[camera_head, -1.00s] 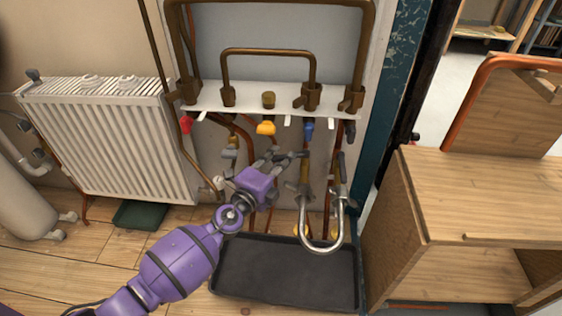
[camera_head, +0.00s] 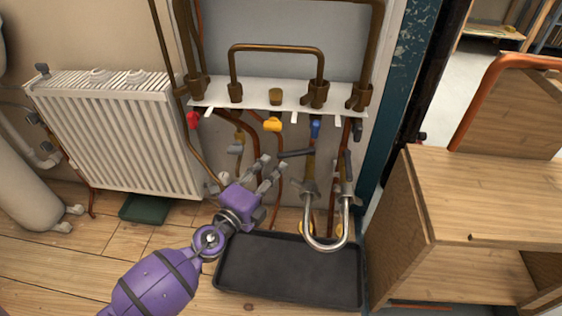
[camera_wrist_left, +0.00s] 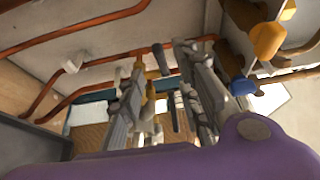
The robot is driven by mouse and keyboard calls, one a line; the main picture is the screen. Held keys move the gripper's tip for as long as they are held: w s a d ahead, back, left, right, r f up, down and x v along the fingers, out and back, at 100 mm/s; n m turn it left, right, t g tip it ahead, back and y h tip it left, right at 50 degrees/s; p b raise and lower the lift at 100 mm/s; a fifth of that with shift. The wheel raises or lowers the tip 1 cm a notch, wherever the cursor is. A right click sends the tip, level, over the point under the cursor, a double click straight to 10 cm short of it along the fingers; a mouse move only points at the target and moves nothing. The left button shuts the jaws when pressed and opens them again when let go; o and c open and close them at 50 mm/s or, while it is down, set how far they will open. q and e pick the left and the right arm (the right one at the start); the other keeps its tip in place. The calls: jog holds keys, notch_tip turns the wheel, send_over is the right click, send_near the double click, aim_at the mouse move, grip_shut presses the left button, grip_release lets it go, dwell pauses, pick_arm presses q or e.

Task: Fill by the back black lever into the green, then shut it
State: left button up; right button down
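A black lever (camera_head: 295,153) lies nearly level on the left tap of the chrome U-shaped pipe (camera_head: 327,246). Another black lever (camera_head: 348,164) stands upright on the right tap. A dark lever (camera_head: 357,128) hangs below the white shelf at its right end. A dark green tray (camera_head: 142,208) sits on the floor under the radiator. My left gripper (camera_head: 270,170) is open and appears empty, with its tips just left of and below the level lever. Its spread fingers (camera_wrist_left: 163,100) also show in the left wrist view. My right gripper is out of view.
A black tray (camera_head: 290,272) lies below the chrome pipe. Red (camera_head: 193,120), yellow (camera_head: 272,124) and blue (camera_head: 315,128) handles hang under the white shelf (camera_head: 250,92). Copper pipes crowd behind my gripper. A wooden cabinet (camera_head: 470,195) stands right; a white radiator (camera_head: 115,135) stands left.

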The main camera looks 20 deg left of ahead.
pick_arm(q)
jog(key=s, duration=0.4)
jog(key=shift+s+a, duration=0.1)
jog(key=shift+a, duration=0.2)
jog(key=shift+f, duration=0.15)
jog(key=shift+c, duration=1.1)
jog(key=shift+s+d+f+n+y+b, duration=0.3)
jog(key=shift+s+d+f+n+b, duration=0.15)
jog(key=shift+s+f+n+b, duration=0.35)
jog(key=c, duration=0.6)
jog(key=shift+s+d+r, duration=0.45)
jog(key=shift+d, duration=0.25)
grip_shut()
jog(key=m+b, duration=0.2)
send_near(296, 153)
jog(key=w, duration=0.1)
jog(key=w+d, duration=0.1)
jog(key=w+f, duration=0.1)
jog(key=shift+w+d, duration=0.2)
jog(key=shift+w, duration=0.2)
